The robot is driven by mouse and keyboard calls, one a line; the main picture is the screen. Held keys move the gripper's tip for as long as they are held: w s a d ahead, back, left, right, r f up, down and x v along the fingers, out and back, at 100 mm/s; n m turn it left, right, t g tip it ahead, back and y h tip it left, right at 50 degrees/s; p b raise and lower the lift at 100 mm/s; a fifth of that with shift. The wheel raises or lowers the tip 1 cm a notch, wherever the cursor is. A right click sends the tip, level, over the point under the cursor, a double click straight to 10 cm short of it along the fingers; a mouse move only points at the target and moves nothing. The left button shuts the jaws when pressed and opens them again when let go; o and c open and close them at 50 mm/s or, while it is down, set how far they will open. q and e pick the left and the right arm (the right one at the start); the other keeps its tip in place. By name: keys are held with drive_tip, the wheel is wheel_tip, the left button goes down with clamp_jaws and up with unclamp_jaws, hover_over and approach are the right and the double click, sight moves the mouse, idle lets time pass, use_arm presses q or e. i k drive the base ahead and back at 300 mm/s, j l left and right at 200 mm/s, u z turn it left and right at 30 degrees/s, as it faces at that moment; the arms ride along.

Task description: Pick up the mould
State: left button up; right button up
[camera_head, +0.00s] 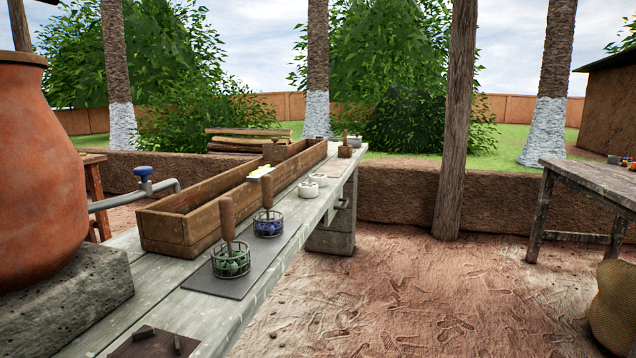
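No thing here is plainly recognisable as the mould. A small brown block with an upright handle (345,150) stands far off near the table's far end. A dark board (125,350) with small dark pieces lies at the table's near end, cut off by the bottom edge. Two round wire holders with wooden handles stand on a grey mat (203,283): one with green contents (231,261), one with blue contents (268,224). Neither of my grippers is in view.
A grey plank table (170,290) bears a long wooden trough (215,222), with small white pots (308,190) beside it. A large clay jar (40,160) with a tap stands left. Another table (590,180) and a sack (615,305) are right. Open mud floor lies between.

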sight(321, 178)
drive_tip(key=i+l, duration=0.3)
drive_tip(key=i, duration=0.15)
drive_tip(key=i+l, duration=0.3)
drive_tip(key=i, duration=0.15)
drive_tip(key=i+l+u, duration=0.4)
drive_tip(key=i+l, duration=1.25)
